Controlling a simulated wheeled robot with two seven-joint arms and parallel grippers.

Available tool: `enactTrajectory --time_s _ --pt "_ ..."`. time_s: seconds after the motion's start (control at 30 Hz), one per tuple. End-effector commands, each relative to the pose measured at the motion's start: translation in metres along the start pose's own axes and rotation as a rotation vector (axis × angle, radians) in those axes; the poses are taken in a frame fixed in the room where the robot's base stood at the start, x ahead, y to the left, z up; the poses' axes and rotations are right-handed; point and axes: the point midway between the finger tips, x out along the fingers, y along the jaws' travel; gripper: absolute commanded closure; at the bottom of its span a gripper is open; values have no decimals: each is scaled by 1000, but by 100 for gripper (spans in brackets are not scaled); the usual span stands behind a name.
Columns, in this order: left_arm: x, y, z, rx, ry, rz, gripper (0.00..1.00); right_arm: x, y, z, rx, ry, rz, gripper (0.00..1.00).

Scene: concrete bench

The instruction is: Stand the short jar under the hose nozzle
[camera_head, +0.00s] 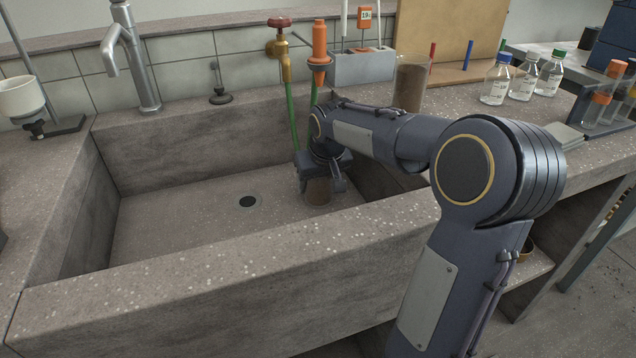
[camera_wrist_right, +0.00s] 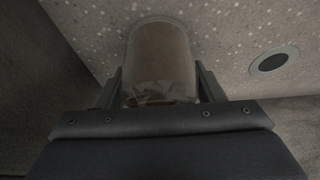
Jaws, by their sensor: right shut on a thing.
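The short jar (camera_head: 318,193) is a clear cylinder with brown in it, low inside the sink at its right end. My right gripper (camera_head: 321,178) is shut on it from above and hides its upper part. In the right wrist view the jar (camera_wrist_right: 160,60) sits between the two fingers (camera_wrist_right: 157,88). I cannot tell whether its base touches the sink floor. The orange hose nozzle (camera_head: 319,50) is at the back edge, above and behind the gripper, with green hose (camera_head: 292,115) hanging below the brass tap. My left gripper is out of view.
The sink (camera_head: 180,215) has a drain (camera_head: 247,201) left of the jar, also in the wrist view (camera_wrist_right: 273,62). A taller brown-tinted cylinder (camera_head: 410,82) stands behind my forearm. A steel faucet (camera_head: 135,60) rises back left. Several bottles (camera_head: 497,80) stand right. The sink's left floor is clear.

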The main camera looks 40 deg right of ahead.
Motion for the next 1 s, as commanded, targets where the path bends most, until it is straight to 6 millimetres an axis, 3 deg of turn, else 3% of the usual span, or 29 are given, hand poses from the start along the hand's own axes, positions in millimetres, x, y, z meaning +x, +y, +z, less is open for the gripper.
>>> enactTrajectory --time_s 0.2,0.23,0.37,0.73,1.0 --pt "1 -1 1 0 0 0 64 2 0 1 0 1 0 65" --pt "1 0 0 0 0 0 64 2 0 1 0 1 0 34" --pt "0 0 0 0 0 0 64 2 0 1 0 0 0 17" --pt "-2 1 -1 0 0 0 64 -5 0 -1 0 1 -1 16" --pt "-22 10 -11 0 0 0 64 -58 -1 -3 -1 5 -2 16"
